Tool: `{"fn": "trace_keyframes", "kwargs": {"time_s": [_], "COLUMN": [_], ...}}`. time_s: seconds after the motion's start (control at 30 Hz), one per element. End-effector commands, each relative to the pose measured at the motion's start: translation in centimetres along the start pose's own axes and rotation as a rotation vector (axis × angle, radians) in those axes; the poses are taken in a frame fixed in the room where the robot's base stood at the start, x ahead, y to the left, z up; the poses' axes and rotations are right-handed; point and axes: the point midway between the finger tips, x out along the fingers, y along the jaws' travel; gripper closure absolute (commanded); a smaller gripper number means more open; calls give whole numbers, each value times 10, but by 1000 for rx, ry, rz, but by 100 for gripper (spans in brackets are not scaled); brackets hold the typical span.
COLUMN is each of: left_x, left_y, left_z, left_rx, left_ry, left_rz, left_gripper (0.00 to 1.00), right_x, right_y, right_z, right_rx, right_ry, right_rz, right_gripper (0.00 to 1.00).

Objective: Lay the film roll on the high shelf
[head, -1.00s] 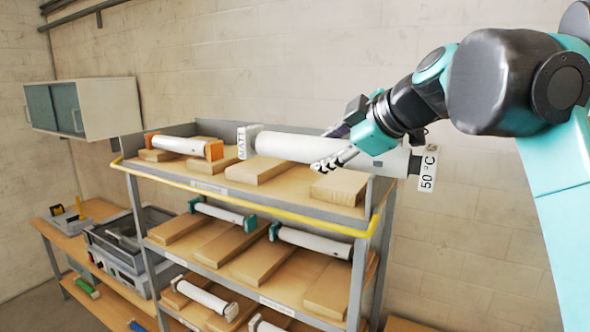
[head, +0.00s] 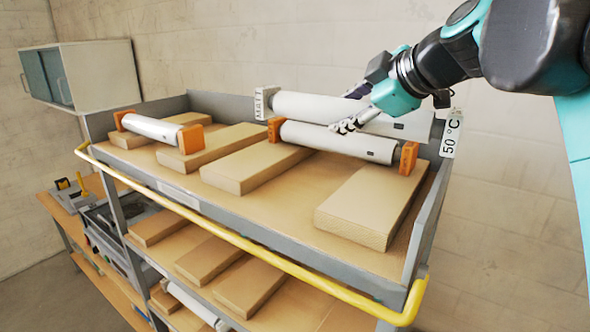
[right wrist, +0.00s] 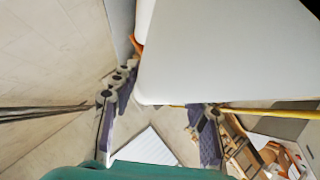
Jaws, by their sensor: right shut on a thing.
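My right gripper (head: 352,108) is shut on a large white film roll (head: 312,107), one finger in front and one behind. The roll lies crosswise at the back right of the top shelf (head: 290,225). Its left end bears a "MATT" tag and its right end a "50 °C" tag. In the right wrist view the white roll (right wrist: 225,60) fills much of the picture between the fingers. I cannot tell whether it touches the shelf or the blocks. The left gripper is not in view.
A smaller orange-ended roll (head: 335,140) lies on blocks just in front of the held roll. Another orange-ended roll (head: 152,128) is at the left. A wooden block (head: 370,205) has its front bare. A yellow rail (head: 250,248) runs along the shelf front.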

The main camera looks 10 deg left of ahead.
Motion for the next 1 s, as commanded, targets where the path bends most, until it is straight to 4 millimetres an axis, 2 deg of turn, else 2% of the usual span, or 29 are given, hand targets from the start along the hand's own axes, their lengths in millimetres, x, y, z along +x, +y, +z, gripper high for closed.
{"fn": "trace_keyframes", "kwargs": {"time_s": [0.03,0.3,0.5,0.63,0.87,1.0], "left_x": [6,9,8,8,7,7], "left_y": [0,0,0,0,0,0], "left_z": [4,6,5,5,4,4], "left_rx": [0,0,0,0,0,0], "left_ry": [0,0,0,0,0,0], "left_rz": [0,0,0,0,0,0], "left_gripper": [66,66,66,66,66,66], "right_x": [9,50,67,71,86,90], "right_y": [-12,-57,-76,-81,-101,-105], "right_z": [-6,-38,-51,-50,-34,-30], "right_rx": [-5,-4,-2,-1,0,0], "right_ry": [4,4,2,1,0,0], "right_rz": [-2,-2,1,2,3,3], "right_gripper": [100,100,100,100,100,100]}}
